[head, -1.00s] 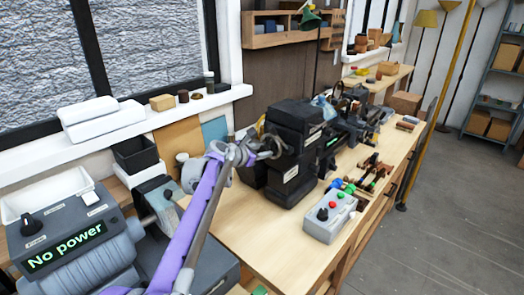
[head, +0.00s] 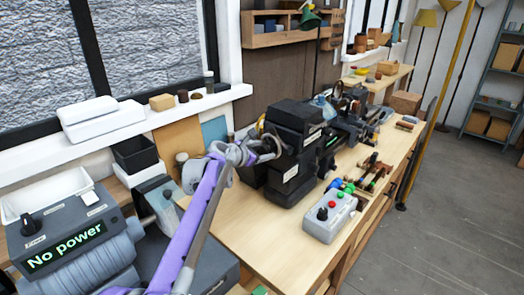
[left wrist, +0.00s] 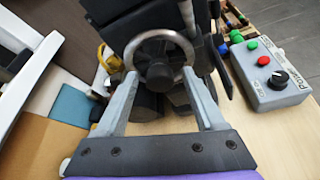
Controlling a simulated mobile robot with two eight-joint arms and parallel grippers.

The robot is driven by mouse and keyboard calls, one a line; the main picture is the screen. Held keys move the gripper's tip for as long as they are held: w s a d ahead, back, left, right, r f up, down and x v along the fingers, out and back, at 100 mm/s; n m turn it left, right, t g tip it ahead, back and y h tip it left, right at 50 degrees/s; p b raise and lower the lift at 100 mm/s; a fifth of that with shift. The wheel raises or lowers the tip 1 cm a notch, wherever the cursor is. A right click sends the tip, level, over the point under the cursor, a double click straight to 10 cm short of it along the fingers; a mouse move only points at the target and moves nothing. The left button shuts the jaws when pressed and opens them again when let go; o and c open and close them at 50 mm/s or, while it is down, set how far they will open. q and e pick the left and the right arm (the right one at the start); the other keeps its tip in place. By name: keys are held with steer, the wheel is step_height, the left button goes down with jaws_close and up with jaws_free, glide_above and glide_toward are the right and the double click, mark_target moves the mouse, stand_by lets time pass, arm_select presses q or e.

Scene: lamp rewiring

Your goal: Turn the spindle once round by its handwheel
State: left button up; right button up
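The handwheel (left wrist: 150,84), a grey metal ring with a dark hub, is on the end of the black lathe headstock (head: 290,150). In the head view the handwheel (head: 278,148) shows at the headstock's left end. My left gripper (left wrist: 160,76) faces the wheel, its two grey fingers wide apart, one at each side of the wheel's lower part. Whether they touch the rim I cannot tell. In the head view the left gripper (head: 250,154) is just left of the wheel. The spindle itself is hidden in the headstock. My right gripper is not in view.
A grey control box (head: 330,216) with red and green buttons and a black knob stands on the bench (head: 250,225) in front of the headstock. Several small tools (head: 372,176) lie behind it. A grey unit (head: 70,235) reading "No power" is at the left.

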arm_select(q)
steer(key=shift+a, duration=0.1)
steer(key=b+v, duration=0.1)
steer(key=v, duration=0.9)
steer(key=shift+s+r, duration=0.15)
steer(key=shift+s, duration=0.2)
steer(key=shift+a, duration=0.1)
